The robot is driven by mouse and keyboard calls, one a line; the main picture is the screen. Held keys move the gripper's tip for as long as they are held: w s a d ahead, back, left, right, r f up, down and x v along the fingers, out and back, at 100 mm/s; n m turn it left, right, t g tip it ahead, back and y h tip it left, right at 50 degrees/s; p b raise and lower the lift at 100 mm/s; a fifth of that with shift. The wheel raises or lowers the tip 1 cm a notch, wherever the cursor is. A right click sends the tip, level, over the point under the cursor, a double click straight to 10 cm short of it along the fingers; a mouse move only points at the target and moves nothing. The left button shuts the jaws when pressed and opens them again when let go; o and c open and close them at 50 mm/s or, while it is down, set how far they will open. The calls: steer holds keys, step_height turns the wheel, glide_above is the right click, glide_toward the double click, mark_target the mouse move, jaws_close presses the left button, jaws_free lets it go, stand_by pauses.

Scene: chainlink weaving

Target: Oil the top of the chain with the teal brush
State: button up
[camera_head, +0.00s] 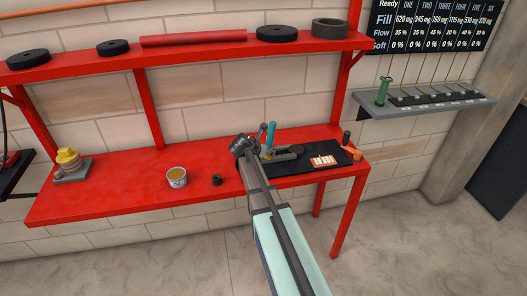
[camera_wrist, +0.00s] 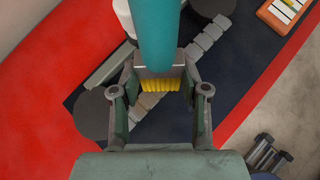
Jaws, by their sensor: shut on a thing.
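The teal brush (camera_wrist: 158,35) is in my gripper (camera_wrist: 158,100), with its teal handle running to the top of the wrist view. Its yellow bristles (camera_wrist: 160,86) show between the fingers. The chain (camera_wrist: 202,42), a diagonal row of grey links, lies beneath on the dark mat. The bristles overlap it in the wrist view; I cannot tell whether they touch it. In the head view my gripper (camera_head: 243,146) is at the left end of the mat, and the teal handle (camera_head: 270,134) stands up beside it. The middle of the chain is partly hidden by the brush and fingers.
The red bench (camera_head: 120,188) carries an open tub with yellow contents (camera_head: 177,177), a small dark cup (camera_head: 217,180) and a yellow device (camera_head: 68,160). An orange-and-white box (camera_head: 323,161) lies on the mat. A red shelf (camera_head: 200,52) hangs above. The bench's left half is mostly clear.

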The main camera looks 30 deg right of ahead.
steer(key=shift+s+d+r+p, duration=0.1)
steer(key=shift+d+p, duration=0.15)
steer(key=shift+d, duration=0.2)
steer(key=shift+s+d+r+p, duration=0.1)
steer(key=shift+d+p, duration=0.1)
steer(key=shift+d, duration=0.2)
steer(key=shift+s+d+f+p, duration=0.15)
steer(key=shift+s+d+p, duration=0.1)
steer(key=shift+d, duration=0.3)
steer(key=shift+s+d+f+p, duration=0.1)
steer(key=shift+d+p, duration=0.1)
steer(key=shift+d, duration=0.35)
steer(key=shift+s+d+r+p, duration=0.1)
steer(key=shift+s+d+p, duration=0.1)
steer(key=shift+d+p, duration=0.35)
steer(key=shift+s+d+r+p, duration=0.15)
steer(key=shift+d+p, duration=0.1)
steer(key=shift+d, duration=0.55)
steer(key=shift+s+d+f+p, duration=0.2)
steer(key=shift+d+p, duration=0.15)
steer(key=shift+d, duration=0.4)
steer(key=shift+s+d+f+p, duration=0.1)
steer(key=shift+s+d+p, duration=0.15)
steer(key=shift+d, duration=0.45)
steer(key=shift+a, duration=0.1)
